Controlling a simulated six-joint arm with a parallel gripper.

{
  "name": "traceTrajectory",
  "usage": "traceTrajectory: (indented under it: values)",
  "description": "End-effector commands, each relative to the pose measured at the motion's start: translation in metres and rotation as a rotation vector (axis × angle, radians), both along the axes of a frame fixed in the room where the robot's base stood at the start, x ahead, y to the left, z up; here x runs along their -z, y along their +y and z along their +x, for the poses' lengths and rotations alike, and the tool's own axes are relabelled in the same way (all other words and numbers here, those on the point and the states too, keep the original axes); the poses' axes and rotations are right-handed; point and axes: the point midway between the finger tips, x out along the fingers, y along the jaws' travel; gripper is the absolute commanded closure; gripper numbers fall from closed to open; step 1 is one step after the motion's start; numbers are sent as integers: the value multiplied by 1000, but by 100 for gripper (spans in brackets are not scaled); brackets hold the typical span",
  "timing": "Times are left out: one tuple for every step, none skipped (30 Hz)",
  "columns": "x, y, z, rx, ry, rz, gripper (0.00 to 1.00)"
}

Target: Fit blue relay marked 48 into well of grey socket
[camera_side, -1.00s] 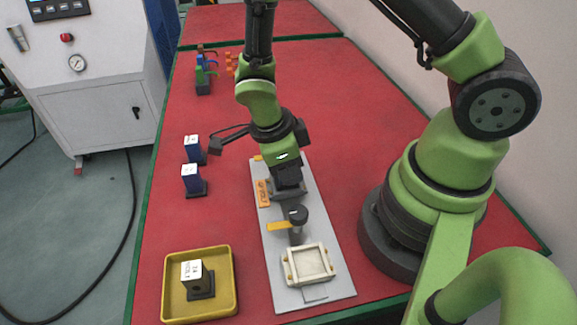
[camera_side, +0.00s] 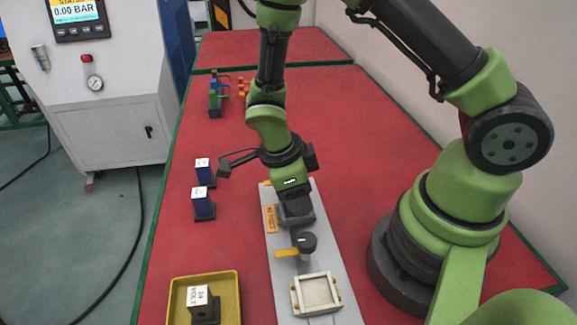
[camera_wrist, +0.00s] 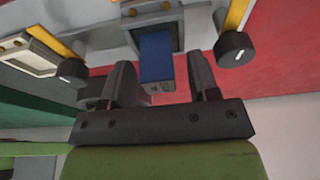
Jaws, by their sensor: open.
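A blue relay (camera_wrist: 156,58) stands with its lower end in the grey socket (camera_wrist: 181,36) in the wrist view. Its 48 mark cannot be read, and how deep it sits is hard to tell. My gripper (camera_wrist: 160,66) is open, with one finger on each side of the relay and a visible gap at both. In the side view my gripper (camera_side: 293,203) is low over the grey socket (camera_side: 308,216) on the pale plate and hides the relay there.
Two other blue relays (camera_side: 203,208) (camera_side: 203,172) stand on the red table to the left. A yellow tray (camera_side: 176,300) holds a dark relay in front. On the plate are a cream frame (camera_side: 338,293) and a black knob (camera_side: 305,243) with a yellow lever, close to my gripper.

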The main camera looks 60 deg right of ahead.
Motion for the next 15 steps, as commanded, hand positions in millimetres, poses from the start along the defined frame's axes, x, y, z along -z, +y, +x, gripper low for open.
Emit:
traceTrajectory:
  values:
    - [-9, 2, 3, 0, -8, 1, 45]
    - [-14, 3, 4, 1, -9, 3, 45]
    - [-23, 5, 5, 0, -9, 5, 45]
    - [-30, 7, 8, 0, -11, 4, 45]
    - [-37, 8, 9, 0, -11, 3, 45]
    - [-46, 10, 10, 0, -11, 5, 45]
    - [-53, 11, 11, -1, -11, 6, 45]
    - [-59, 13, 13, -1, -11, 5, 45]
    - [-67, 14, 14, -1, -9, 4, 45]
    - [-73, 15, 15, 0, -9, 4, 45]
    - [-78, 16, 16, -1, -8, 5, 45]
    - [-84, 17, 17, 0, -6, 5, 45]
    - [-88, 18, 18, -2, -7, 4, 45]
    - [-92, 19, 19, -2, -6, 4, 45]
    - [-96, 19, 20, -2, -5, 2, 45]
